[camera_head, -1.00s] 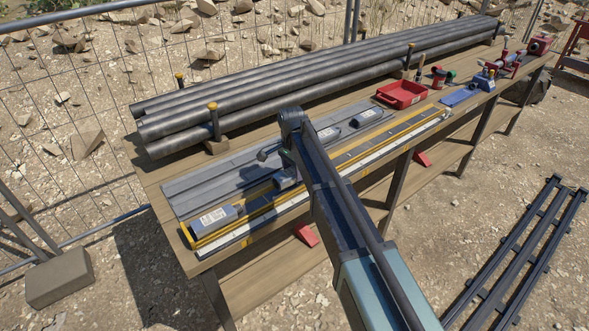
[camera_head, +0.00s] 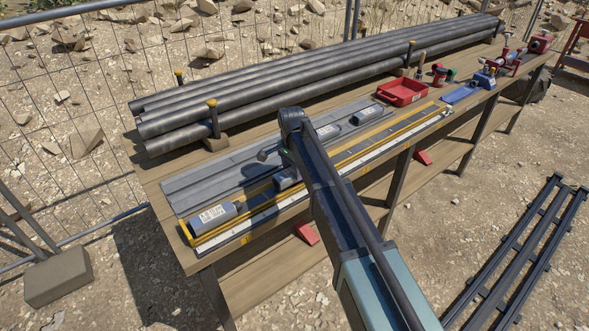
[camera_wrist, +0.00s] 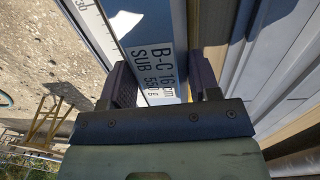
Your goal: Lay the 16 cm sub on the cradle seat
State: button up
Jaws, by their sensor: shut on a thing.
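In the head view my gripper (camera_head: 286,180) is low over the bench's front strip, mostly behind my arm, and the held sub cannot be made out there. A long yellow-edged rack (camera_head: 352,152) runs along the front. Which part of it is the cradle seat I cannot tell, nor whether the sub touches it.
A labelled grey cylinder (camera_head: 213,214) lies at the rack's left end. Two more cylinders (camera_head: 327,132) (camera_head: 368,113) lie behind my arm. A white scale strip (camera_wrist: 95,25) runs beside the sub. Long dark pipes (camera_head: 300,85) fill the back; a red tray (camera_head: 402,92) stands at right.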

jog(key=shift+f, duration=0.3)
jog(key=o, duration=1.6)
jog(key=shift+o, duration=0.2)
notch_tip(320, 180, up, 7)
jog(key=p, duration=0.7)
jog(key=shift+r, duration=0.2)
jog(key=shift+f, duration=0.1)
jog(key=shift+f, duration=0.1)
